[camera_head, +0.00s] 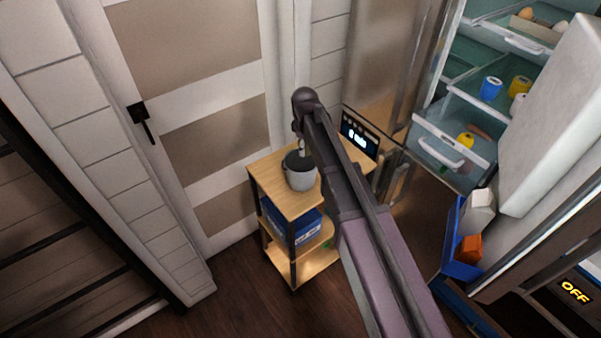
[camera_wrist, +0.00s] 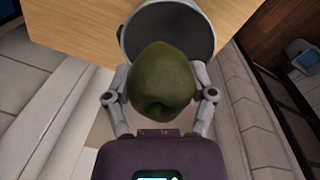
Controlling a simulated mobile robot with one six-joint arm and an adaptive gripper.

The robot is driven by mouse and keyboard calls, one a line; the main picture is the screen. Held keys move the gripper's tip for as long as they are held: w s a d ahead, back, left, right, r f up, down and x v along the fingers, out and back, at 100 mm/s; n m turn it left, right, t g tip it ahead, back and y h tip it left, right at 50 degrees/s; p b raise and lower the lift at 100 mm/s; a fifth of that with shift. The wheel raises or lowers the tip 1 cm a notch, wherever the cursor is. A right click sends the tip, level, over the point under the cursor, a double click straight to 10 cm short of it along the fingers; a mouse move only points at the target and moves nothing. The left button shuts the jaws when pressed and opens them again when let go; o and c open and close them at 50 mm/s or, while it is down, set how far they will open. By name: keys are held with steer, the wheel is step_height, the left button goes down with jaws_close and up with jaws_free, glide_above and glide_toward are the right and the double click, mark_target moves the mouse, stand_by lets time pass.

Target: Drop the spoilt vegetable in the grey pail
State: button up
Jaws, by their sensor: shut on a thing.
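The grey pail (camera_head: 300,181) stands upright on the top of a small wooden shelf cart. Its open mouth and dark inside (camera_wrist: 180,22) show at the top of the wrist view. My gripper (camera_wrist: 162,82) is shut on a dull olive-green, roundish vegetable (camera_wrist: 160,72) with a brighter green spot at its lower end. The vegetable overlaps the pail's rim in the wrist view. In the head view my gripper (camera_head: 303,146) is over the pail, largely covered by my arm, and I cannot make out the vegetable there.
The wooden cart (camera_head: 265,178) carries a blue box (camera_head: 290,222) on a lower shelf. A dark panel with a lit display (camera_head: 359,137) is behind its right side. An open fridge with drawers (camera_head: 450,146) stands at the right. A door (camera_head: 190,70) is behind the cart.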

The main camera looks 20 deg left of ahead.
mark_target(307, 158)
steer(key=shift+w+d+f, duration=0.1)
steer(key=shift+f, duration=0.1)
steer(key=shift+f+b, duration=2.8)
steer(key=shift+b, duration=0.2)
steer(key=o, duration=1.1)
steer(key=shift+r, duration=0.15)
